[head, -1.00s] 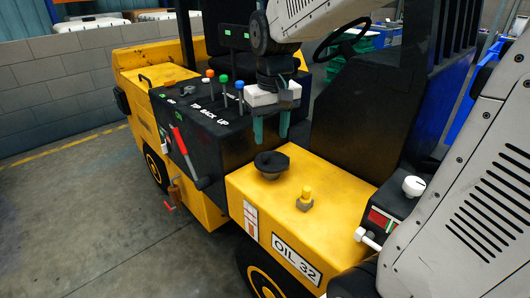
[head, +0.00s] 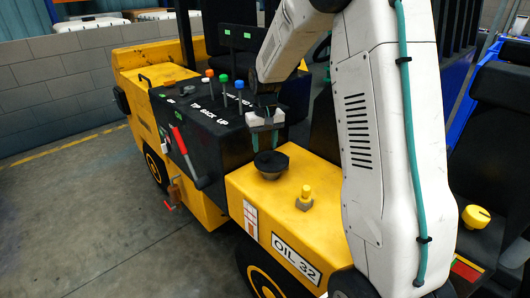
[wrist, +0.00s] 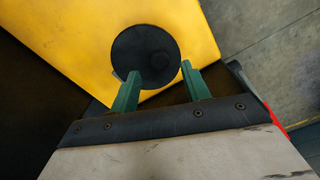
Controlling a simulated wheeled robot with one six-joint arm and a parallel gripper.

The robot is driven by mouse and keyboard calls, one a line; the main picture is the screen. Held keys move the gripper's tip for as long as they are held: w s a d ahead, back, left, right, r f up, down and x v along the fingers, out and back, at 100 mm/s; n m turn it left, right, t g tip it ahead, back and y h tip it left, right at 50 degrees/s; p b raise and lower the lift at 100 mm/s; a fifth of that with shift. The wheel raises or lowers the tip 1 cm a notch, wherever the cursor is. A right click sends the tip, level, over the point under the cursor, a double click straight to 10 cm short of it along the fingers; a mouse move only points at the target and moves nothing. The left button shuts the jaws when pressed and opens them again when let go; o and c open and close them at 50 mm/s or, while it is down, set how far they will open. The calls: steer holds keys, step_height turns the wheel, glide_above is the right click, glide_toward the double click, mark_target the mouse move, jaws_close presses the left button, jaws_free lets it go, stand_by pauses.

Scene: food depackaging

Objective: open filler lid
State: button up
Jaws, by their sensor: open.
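The filler lid (head: 271,161) is a round black cap on top of the yellow body (head: 240,186) of the vehicle. In the wrist view the lid (wrist: 146,55) shows from above as a dark disc. My gripper (head: 264,149) is just above and behind the lid in the head view, fingers pointing down. In the wrist view its two green fingers (wrist: 160,82) are apart, with their tips at the near edge of the lid. Nothing is held between them. I cannot tell whether a fingertip touches the lid.
A yellow plug (head: 305,197) stands right of the lid. Several levers with coloured knobs (head: 223,79) and a red-handled lever (head: 183,146) are on the black console at left. A yellow knob (head: 476,216) is at the far right. Grey floor (head: 80,220) is clear at left.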

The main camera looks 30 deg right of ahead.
mark_target(265, 155)
steer(key=shift+f, duration=1.85)
jaws_close()
steer(key=shift+r, duration=0.1)
